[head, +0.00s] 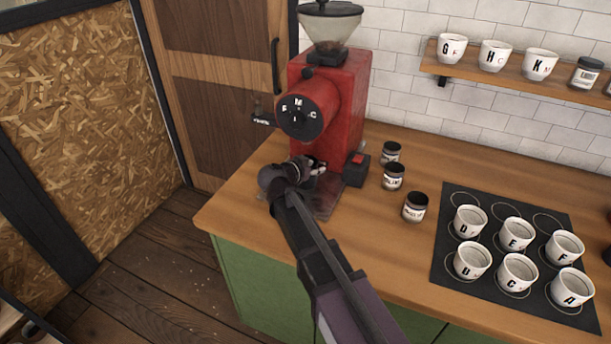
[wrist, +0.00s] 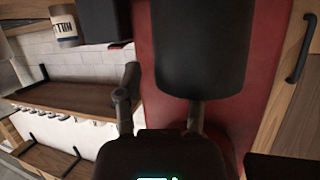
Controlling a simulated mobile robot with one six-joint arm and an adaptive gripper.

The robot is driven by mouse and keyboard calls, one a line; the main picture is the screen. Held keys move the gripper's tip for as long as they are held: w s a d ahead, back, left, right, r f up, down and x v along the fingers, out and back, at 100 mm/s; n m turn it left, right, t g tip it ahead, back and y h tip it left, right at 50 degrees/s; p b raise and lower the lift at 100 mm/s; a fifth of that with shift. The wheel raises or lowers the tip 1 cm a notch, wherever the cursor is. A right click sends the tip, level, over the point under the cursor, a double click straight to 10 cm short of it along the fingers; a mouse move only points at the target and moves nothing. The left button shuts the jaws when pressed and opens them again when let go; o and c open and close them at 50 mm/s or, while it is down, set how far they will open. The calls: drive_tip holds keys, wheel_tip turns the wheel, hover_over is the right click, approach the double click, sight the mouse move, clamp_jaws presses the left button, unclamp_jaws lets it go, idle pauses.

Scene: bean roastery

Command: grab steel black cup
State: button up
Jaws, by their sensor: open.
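A dark, smooth cylinder that looks like the steel black cup (wrist: 200,45) fills the upper middle of the wrist view, in front of the red grinder (wrist: 258,75). I cannot make out the cup clearly in the head view, where my arm covers the area below the grinder's round front. My gripper (head: 306,168) is at the base of the red grinder (head: 340,105). In the wrist view my gripper (wrist: 162,95) has its fingers apart. One finger is left of the cylinder and the other overlaps its lower edge; contact cannot be told.
Small dark jars (head: 393,177) stand right of the grinder on the wooden counter (head: 300,225). Several white lettered cups (head: 472,260) stand on a black mat (head: 440,262). A wall shelf (head: 468,66) holds more cups. Bare counter lies left of the grinder.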

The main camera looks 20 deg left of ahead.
idle(0.3)
clamp_jaws()
drive_tip(key=shift+r, duration=0.2)
wheel_tip(320, 180, up, 4)
drive_tip(key=p, duration=0.4)
drive_tip(key=shift+f, duration=0.1)
drive_tip(key=s+d, duration=0.2)
drive_tip(key=s, duration=0.5)
drive_tip(key=s+d+p, duration=0.1)
drive_tip(key=s+d, duration=0.2)
drive_tip(key=s, duration=0.5)
drive_tip(key=shift+r, duration=0.4)
drive_tip(key=shift+s+d, duration=0.1)
